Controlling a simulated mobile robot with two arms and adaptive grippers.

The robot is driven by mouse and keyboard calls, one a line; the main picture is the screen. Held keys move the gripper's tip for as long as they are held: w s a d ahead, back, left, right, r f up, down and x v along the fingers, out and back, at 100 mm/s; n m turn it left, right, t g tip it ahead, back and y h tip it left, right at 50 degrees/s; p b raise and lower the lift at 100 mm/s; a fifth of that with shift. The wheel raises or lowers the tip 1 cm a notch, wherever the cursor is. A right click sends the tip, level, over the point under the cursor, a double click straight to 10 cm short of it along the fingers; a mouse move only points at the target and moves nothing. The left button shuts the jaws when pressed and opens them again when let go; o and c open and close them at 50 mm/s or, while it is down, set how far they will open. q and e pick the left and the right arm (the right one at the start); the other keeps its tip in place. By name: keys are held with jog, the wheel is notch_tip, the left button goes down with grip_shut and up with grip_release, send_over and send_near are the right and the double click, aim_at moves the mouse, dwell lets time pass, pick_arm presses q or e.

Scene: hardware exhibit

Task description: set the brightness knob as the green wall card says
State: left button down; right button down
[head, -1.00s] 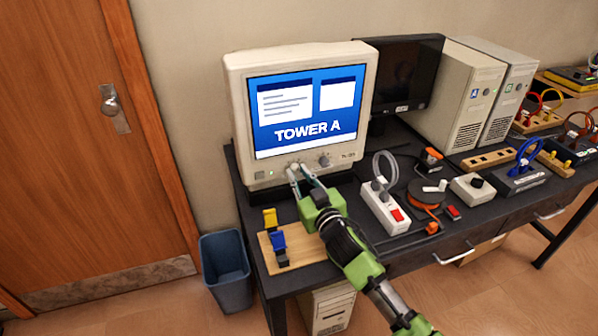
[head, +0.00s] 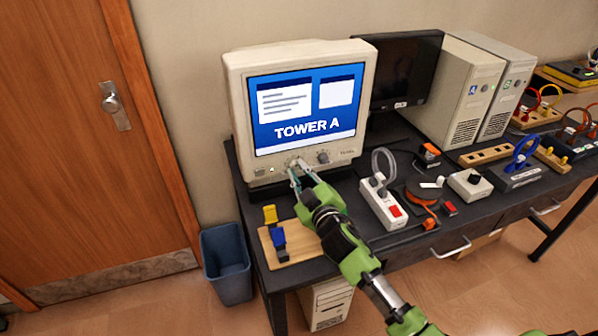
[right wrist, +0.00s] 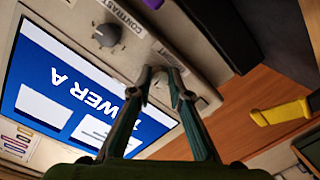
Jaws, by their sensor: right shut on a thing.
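The beige monitor (head: 240,120) stands at the left end of the dark desk, its blue screen (head: 345,85) lit with "TOWER A". Two knobs sit under the screen. The right-hand one, the contrast knob (head: 323,157), is free; its "CONTRAST" label shows in the right wrist view, where the knob (right wrist: 107,35) has a pointer mark. My right gripper (head: 299,172) is shut on the left-hand knob, the brightness knob (right wrist: 160,77). The fingers cover most of it, so its pointer and label are hard to read. The green wall card and my left gripper are not in view.
A power strip (head: 383,205), orange cable reel (head: 425,190) and grey box with a black dial (head: 470,186) are to the right. A blue bin (head: 226,265) stands on the floor.

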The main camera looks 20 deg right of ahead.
dwell(0.3)
jog(key=c, duration=1.9)
grip_release()
jog(key=s, duration=1.2)
jog(key=shift+d+r, duration=0.3)
jog(key=shift+r, duration=0.1)
